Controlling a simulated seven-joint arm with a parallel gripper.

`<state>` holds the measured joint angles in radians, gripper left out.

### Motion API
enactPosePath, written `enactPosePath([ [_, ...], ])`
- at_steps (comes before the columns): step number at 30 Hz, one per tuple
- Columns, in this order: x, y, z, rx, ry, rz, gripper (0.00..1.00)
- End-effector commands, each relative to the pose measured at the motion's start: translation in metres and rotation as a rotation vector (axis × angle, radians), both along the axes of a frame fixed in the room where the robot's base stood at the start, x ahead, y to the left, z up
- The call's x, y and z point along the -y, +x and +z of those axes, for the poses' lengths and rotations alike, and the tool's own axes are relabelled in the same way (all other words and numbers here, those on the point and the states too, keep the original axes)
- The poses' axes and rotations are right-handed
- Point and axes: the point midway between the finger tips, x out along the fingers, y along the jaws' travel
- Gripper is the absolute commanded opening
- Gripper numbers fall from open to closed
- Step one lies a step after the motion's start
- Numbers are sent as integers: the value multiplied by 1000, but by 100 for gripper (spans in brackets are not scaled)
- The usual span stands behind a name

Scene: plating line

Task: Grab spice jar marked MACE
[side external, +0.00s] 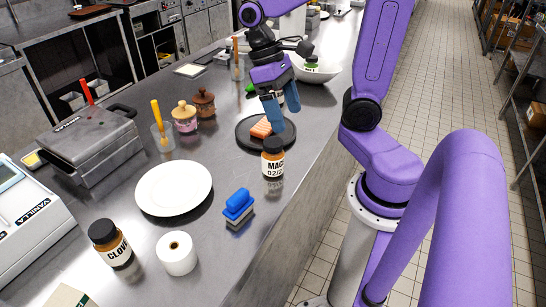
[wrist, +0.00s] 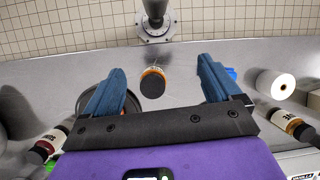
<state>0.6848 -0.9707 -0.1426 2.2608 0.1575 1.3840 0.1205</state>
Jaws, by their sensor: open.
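The spice jar marked MACE (side external: 273,160) is an amber jar with a black lid and a white label. It stands upright on the steel counter (side external: 222,230), near its edge and close to the dark plate. In the wrist view the MACE jar (wrist: 153,82) shows ahead of and between the two blue fingers, apart from both. My gripper (side external: 275,118) is open and empty, above the dark plate and behind the jar in the side view. It also shows in the wrist view (wrist: 160,85) with its fingers spread wide.
A dark plate (side external: 246,143) with an orange piece of food (side external: 261,127) lies beside the jar. A blue brush (side external: 238,205), white plate (side external: 174,188), paper roll (side external: 177,253) and another jar labelled CLOV (side external: 110,245) stand to the left. Bare counter lies between the jar and brush.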

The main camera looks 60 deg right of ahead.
Motion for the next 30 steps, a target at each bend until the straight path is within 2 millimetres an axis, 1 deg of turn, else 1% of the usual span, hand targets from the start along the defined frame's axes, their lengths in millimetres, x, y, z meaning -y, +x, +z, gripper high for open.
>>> enactPosePath([
  [1,5,4,-1,-32,0,-71,91],
  [6,23,16,-1,-125,13,-288,91],
  [15,56,29,0,-287,76,-666,91],
  [24,93,34,3,-439,192,-1029,91],
  [30,119,31,5,-531,300,-1261,91],
])
